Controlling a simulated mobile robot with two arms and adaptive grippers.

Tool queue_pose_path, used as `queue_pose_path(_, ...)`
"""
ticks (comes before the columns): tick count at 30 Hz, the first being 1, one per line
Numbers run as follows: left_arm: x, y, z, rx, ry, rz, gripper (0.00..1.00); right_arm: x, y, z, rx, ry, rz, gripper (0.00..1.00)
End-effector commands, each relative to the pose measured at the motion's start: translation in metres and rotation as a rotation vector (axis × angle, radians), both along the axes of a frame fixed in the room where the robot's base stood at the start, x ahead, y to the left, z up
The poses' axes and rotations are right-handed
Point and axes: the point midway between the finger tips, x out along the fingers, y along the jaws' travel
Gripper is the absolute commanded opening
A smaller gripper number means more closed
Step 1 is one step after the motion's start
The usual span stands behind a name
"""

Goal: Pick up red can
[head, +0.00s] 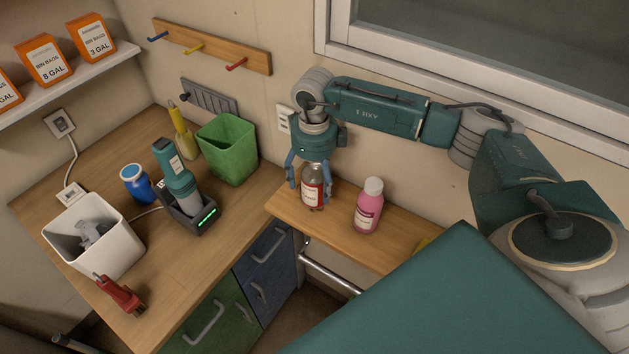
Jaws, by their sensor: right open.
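A small container with a red, white-marked label and a greyish top (313,192) stands upright on the narrow wooden shelf by the wall. It is the nearest match to the red can. My right gripper (310,188) comes down over it from above. Its blue fingers are open, one on each side of the container. I cannot tell whether they touch it. My left gripper is not in view.
A pink bottle (369,206) stands just right of the container. A green bin (228,148), a teal handheld device in a dock (183,190), a blue jar (136,183), a white bin (93,237) and a red-handled brush (119,292) occupy the left counter.

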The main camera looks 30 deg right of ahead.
Motion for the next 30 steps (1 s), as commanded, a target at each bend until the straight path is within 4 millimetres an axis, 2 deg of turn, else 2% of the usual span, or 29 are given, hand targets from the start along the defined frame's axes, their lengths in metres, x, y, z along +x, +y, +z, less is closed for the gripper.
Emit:
queue_pose_path(6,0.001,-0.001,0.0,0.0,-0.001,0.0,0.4,0.0,0.0,-0.001,0.0,-0.001,0.0,0.74)
queue_pose_path(12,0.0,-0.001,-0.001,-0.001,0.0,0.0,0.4,0.0,0.0,-0.001,0.0,-0.001,0.0,0.34)
queue_pose_path(14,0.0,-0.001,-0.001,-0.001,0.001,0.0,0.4,0.0,0.0,-0.001,0.0,-0.001,0.0,0.26)
queue_pose_path(25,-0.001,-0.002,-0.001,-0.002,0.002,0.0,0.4,0.001,0.0,0.0,0.001,-0.002,0.0,0.26)
queue_pose_path(30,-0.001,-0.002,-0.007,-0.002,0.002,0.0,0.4,0.001,0.0,0.009,0.003,-0.003,0.0,0.26)
